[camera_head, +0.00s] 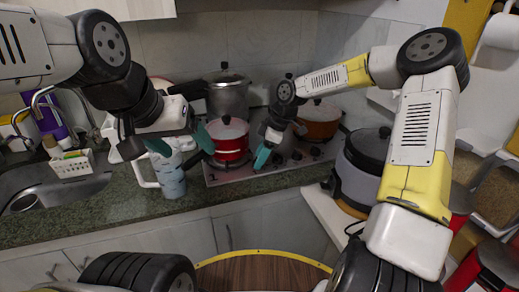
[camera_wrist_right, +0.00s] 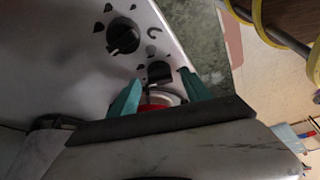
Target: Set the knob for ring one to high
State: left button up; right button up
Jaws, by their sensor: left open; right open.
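The stove (camera_head: 235,176) is a pale metal cooktop on the counter, with black knobs along its front edge. In the right wrist view one black knob (camera_wrist_right: 123,38) stands free on the panel. A second black knob (camera_wrist_right: 160,72) lies between the teal fingertips of my right gripper (camera_wrist_right: 160,80); I cannot tell whether they touch it. I see no label saying which knob is ring one. In the head view my right gripper (camera_head: 266,152) is open at the stove's front. My left gripper (camera_head: 181,143) is open above the counter, left of the red pot.
On the stove stand a red pot (camera_head: 229,142), a steel pressure cooker (camera_head: 228,98) and an orange pot (camera_head: 318,122). A patterned jug (camera_head: 171,177) stands left of the stove, a rice cooker (camera_head: 362,165) right. The sink (camera_head: 30,195) is far left.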

jog(key=shift+a+f, duration=0.15)
jog(key=shift+f, duration=0.1)
grip_shut()
jog(key=m+t, duration=0.1)
jog(key=m, duration=0.2)
jog(key=shift+s, duration=0.15)
jog(key=m+t, duration=0.1)
jog(key=m, duration=0.1)
jog(key=shift+m, duration=0.4)
grip_release()
jog(key=shift+h, duration=0.3)
